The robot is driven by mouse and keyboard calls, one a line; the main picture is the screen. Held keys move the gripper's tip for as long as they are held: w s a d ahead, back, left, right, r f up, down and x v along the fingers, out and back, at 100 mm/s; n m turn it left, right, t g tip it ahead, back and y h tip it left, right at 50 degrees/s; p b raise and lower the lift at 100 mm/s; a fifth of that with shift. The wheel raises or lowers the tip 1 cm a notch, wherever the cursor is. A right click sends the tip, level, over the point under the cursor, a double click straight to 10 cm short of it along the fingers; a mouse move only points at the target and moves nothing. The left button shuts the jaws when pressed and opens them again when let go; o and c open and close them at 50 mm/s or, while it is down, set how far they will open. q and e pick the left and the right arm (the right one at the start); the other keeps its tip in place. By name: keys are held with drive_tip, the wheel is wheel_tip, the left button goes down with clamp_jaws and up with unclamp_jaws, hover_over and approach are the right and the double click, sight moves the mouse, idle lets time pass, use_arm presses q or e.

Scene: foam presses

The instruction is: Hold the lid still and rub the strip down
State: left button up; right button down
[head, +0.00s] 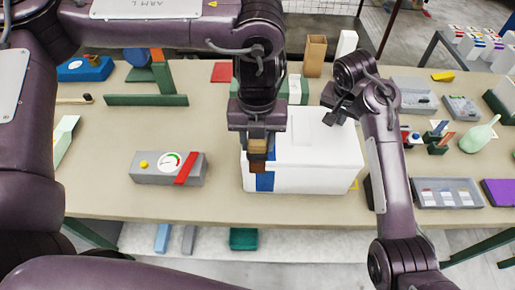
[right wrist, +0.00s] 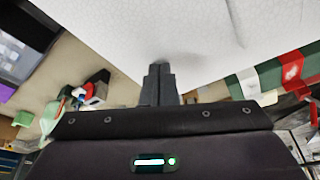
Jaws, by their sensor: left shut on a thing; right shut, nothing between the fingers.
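A white box (head: 310,180) with a white lid (head: 305,130) stands in the middle of the table. A blue strip (head: 265,182) runs down its front face near the left end; its upper part is hidden by my left gripper. My left gripper (head: 257,143) points down over the lid's front edge, shut on a tan and brown block (head: 258,167) in front of the strip. Whether the block touches the strip I cannot tell. My right gripper (head: 331,118) is shut and empty at the lid's right part. In the right wrist view its fingertips (right wrist: 160,68) are at the white surface, seemingly touching.
A grey gauge box (head: 168,168) with a red band lies left of the white box. A green stand (head: 145,99) is behind it. A grey tray (head: 447,193) and a green bottle (head: 478,137) are at the right. The table's front left is clear.

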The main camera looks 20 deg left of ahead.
use_arm(q)
drive_tip(key=shift+f, duration=1)
drive_tip(key=shift+w, duration=0.1)
drive_tip(key=shift+w+a, duration=0.2)
drive_tip(key=shift+w, duration=0.5)
drive_tip(key=shift+w+a, duration=0.2)
drive_tip(key=shift+w, duration=0.45)
drive_tip(key=shift+w+a, duration=0.2)
drive_tip(key=shift+w, duration=0.5)
drive_tip(key=shift+r, duration=0.1)
drive_tip(key=shift+r, duration=0.7)
